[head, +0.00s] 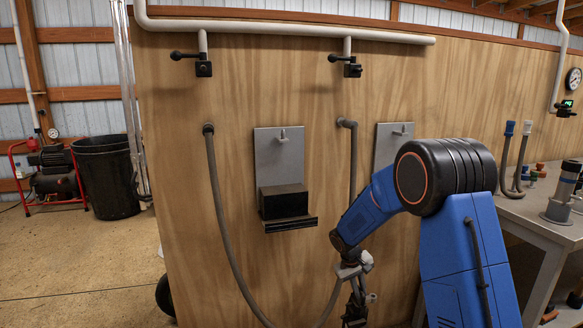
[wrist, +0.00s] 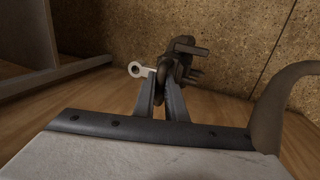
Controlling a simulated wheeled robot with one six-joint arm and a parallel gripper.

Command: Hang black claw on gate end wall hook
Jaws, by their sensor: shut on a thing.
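A black claw (head: 354,311) hangs low in front of the wooden wall, mostly below my arm in the head view. My gripper (head: 352,273) is shut on it. In the wrist view, the dark claw (wrist: 183,62) sits between my fingertips (wrist: 165,88), with a pale ring (wrist: 136,69) sticking out at its left. Two grey plates on the wall each bear a small hook: the left hook (head: 283,135) is bare, and the right hook (head: 402,130) shows above my arm, also bare. I cannot tell which one is the gate end hook.
A black ledge (head: 287,206) juts out under the left plate. Grey hoses (head: 219,200) hang from the wall beside the left plate and near my gripper. A workbench (head: 545,213) stands at right; a black bin (head: 106,177) is at left. The left floor is open.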

